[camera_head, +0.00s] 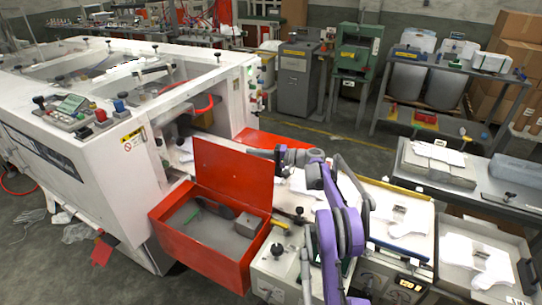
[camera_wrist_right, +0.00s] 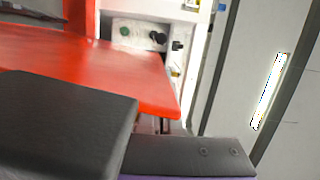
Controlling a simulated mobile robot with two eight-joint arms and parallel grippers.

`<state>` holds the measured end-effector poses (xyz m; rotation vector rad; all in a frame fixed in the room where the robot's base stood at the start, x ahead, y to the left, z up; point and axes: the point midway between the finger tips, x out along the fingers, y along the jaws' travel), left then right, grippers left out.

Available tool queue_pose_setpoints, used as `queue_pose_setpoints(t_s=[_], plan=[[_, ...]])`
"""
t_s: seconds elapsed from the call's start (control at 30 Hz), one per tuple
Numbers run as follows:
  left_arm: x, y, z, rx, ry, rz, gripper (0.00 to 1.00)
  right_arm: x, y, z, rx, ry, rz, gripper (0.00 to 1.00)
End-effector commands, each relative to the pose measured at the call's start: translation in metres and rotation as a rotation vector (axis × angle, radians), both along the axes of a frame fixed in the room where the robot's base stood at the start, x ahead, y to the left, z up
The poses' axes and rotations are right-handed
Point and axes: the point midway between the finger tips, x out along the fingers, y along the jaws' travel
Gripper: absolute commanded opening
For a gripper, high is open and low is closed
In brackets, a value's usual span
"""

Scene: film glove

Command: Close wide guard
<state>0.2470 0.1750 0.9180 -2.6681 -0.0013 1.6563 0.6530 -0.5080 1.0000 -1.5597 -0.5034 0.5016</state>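The guard looks like the red panel (camera_head: 235,168) standing raised at the back of an open red box (camera_head: 200,262) on the front of the white machine. The box holds a grey block and a green-handled item. My right gripper (camera_head: 265,154), on a purple and dark arm, is by the panel's upper right edge; contact cannot be told. In the right wrist view a red panel (camera_wrist_right: 90,75) spreads across the left, beyond dark gripper parts (camera_wrist_right: 125,145). The finger gap is not clear. My left gripper is not in view.
The white machine (camera_head: 75,140) fills the left, with a control panel on top. Another red part (camera_head: 262,140) lies behind the raised panel. Worktables with white items (camera_head: 475,258) stand to the right. Grey floor (camera_head: 330,140) is open behind.

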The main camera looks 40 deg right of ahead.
Motion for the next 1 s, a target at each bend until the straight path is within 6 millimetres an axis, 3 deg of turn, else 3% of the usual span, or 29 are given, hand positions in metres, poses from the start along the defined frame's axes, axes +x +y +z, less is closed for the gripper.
queue_pose_setpoints(t_s=[0.3,1.0], plan=[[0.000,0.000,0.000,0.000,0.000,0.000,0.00,-0.017,0.028,-0.003,0.000,0.002,0.002,0.00],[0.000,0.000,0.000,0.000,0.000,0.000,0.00,-0.021,0.034,-0.003,-0.020,-0.005,0.002,0.00]])
